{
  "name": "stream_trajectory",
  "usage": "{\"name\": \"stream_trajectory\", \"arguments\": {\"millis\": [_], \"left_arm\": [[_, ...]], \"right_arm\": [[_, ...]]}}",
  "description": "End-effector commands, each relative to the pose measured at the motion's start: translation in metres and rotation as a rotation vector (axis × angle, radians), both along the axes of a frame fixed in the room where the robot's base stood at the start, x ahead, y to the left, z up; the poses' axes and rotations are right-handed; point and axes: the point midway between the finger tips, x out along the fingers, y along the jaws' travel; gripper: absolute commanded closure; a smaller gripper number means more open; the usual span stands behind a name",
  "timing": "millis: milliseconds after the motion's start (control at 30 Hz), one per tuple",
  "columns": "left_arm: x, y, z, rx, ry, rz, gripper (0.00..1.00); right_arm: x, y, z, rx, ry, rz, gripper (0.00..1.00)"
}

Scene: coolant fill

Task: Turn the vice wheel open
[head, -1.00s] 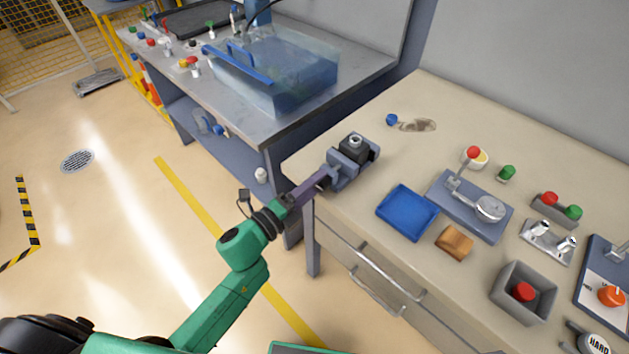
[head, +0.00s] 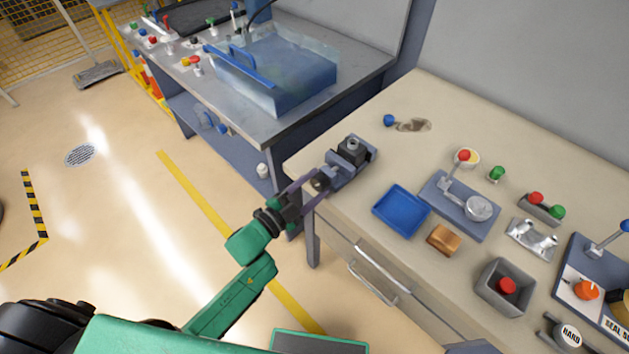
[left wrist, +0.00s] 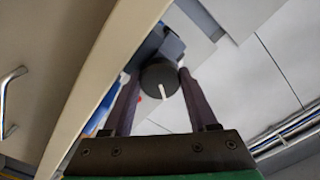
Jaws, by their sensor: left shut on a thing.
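The small dark vice (head: 352,152) is fixed at the near left corner of the beige bench, with a dark block in its jaws. Its round dark wheel (head: 320,182) faces my left arm. My left gripper (head: 309,187) is shut on the wheel, one purple-grey finger on each side. In the left wrist view the wheel (left wrist: 158,84) sits between the fingertips (left wrist: 158,76) and bears a white line, close to upright in the picture. The vice body behind the wheel is partly hidden there. My right gripper does not show.
A blue tray (head: 401,210), a wooden block (head: 443,239), a plate with a lever (head: 458,204) and a grey box with a red button (head: 503,288) stand right of the vice. A workbench with a clear blue tank (head: 285,75) is behind.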

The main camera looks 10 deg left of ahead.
Motion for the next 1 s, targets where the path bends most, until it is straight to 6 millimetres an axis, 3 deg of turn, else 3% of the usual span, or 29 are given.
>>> {"name": "stream_trajectory", "arguments": {"millis": [400,967,1000], "left_arm": [[0.000,0.000,0.000,-0.184,0.135,0.000,0.97],[-0.001,0.000,-0.002,-0.215,0.160,0.001,0.97],[-0.001,0.000,-0.002,-0.215,0.160,0.001,0.37]], "right_arm": [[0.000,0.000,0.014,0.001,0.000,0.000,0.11],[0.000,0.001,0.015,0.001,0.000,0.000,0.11],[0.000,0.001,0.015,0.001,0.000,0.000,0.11]]}}
